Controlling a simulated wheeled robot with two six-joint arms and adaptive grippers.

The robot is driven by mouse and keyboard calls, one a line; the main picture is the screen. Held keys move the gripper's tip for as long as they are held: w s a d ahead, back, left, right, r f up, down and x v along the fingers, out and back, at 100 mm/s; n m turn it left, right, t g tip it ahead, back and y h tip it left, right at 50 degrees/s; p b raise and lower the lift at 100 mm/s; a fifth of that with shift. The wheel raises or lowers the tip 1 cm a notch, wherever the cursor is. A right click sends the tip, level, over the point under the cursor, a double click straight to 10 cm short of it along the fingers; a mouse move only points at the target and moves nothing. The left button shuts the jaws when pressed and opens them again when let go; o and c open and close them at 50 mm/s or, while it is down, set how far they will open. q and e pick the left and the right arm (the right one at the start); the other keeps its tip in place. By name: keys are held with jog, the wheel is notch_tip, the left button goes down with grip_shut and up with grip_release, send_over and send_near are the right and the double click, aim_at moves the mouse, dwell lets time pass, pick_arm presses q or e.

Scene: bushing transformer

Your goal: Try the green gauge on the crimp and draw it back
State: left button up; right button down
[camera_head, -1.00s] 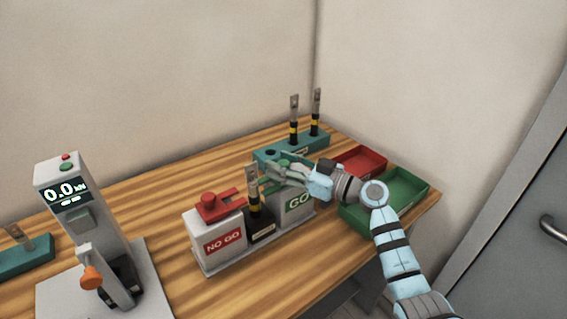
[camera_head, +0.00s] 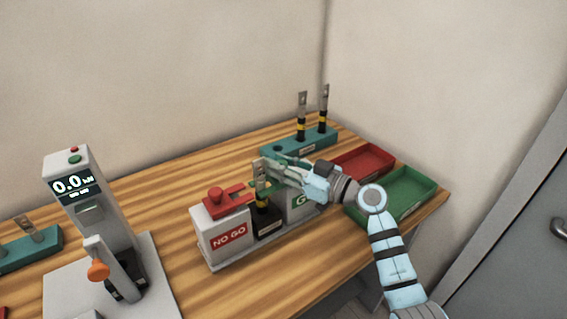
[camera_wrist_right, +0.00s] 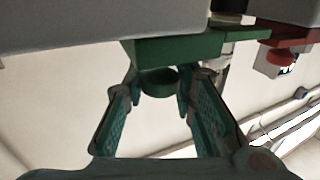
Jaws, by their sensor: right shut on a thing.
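My right gripper (camera_head: 273,168) is shut on the round knob of the green gauge (camera_wrist_right: 175,48), which hangs between its fingertips in the wrist view (camera_wrist_right: 160,82). In the head view the green gauge (camera_head: 262,186) is at the upright crimped cable end (camera_head: 262,204), which has a yellow band and stands in a black holder (camera_head: 268,225). The gauge overlaps the crimp there; whether its slot is around it or only beside it, I cannot tell. The white GO block (camera_head: 299,207) stands under the gripper, partly hidden. My left gripper is out of view.
The red gauge (camera_head: 217,201) rests on the NO GO block (camera_head: 222,232) left of the holder. A teal rack (camera_head: 325,140) with two cable ends stands behind. Red (camera_head: 364,160) and green (camera_head: 405,190) trays lie right. A press (camera_head: 88,205) stands left.

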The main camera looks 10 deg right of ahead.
jog(key=c, duration=1.3)
grip_release()
jog(key=shift+d, duration=0.1)
